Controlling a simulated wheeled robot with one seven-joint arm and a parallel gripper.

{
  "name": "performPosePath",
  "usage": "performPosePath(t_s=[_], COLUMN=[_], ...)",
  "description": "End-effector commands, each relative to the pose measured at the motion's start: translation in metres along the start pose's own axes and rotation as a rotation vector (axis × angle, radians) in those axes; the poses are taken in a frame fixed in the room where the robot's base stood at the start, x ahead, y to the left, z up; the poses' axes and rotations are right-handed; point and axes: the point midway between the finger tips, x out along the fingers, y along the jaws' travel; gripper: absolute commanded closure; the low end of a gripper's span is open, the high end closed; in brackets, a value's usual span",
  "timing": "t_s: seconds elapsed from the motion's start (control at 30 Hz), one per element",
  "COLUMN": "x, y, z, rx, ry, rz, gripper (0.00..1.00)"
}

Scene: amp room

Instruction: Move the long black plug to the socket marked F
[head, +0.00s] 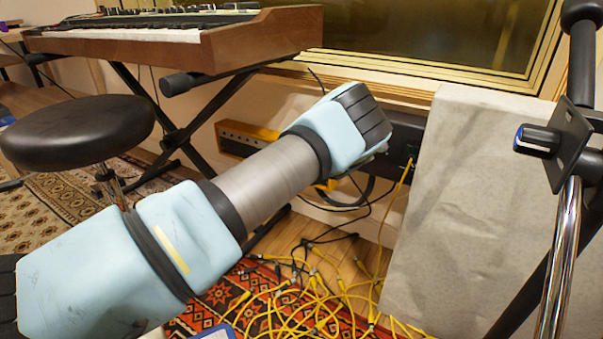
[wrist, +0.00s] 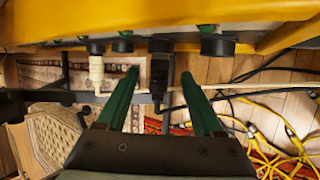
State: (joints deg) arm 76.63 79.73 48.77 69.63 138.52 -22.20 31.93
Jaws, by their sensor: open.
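In the wrist view a long black plug (wrist: 158,82) hangs from a dark collar under the yellow panel (wrist: 262,12). My gripper (wrist: 160,76) is open. One green finger is on each side of the plug, with a visible gap to each. Other dark round sockets show along the panel, one at the right (wrist: 217,46) with nothing seen in it. A cream plug (wrist: 96,72) sits in a socket at the left. No letters are readable, so I cannot tell which socket is F. In the head view my arm hides the gripper and the plug.
A pale covered block (head: 480,210) stands right of my arm. A black stool (head: 78,130) and a keyboard (head: 170,38) on a stand are at the left. Tangled yellow cables (head: 310,305) lie on the floor. A cream cable (wrist: 260,88) crosses near the fingers.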

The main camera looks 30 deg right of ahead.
Motion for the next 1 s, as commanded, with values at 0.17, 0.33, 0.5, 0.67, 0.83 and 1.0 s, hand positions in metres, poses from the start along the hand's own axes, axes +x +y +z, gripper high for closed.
performPosePath(t_s=[0.17,0.33,0.5,0.67,0.83,1.0], x=[0.0121,0.0131,0.0129,0.0128,0.0127,0.0127], y=[0.0000,0.0005,0.0004,0.0004,0.0004,0.0002], z=[0.0000,0.0001,0.0001,0.0002,0.0002,0.0002], rx=[0.001,0.001,0.000,0.000,0.000,0.000], ry=[-0.001,0.000,0.000,0.000,-0.001,-0.001], rz=[0.001,0.000,0.000,0.000,0.000,0.000], gripper=[0.32,0.32,0.36,0.54,0.73,0.93])
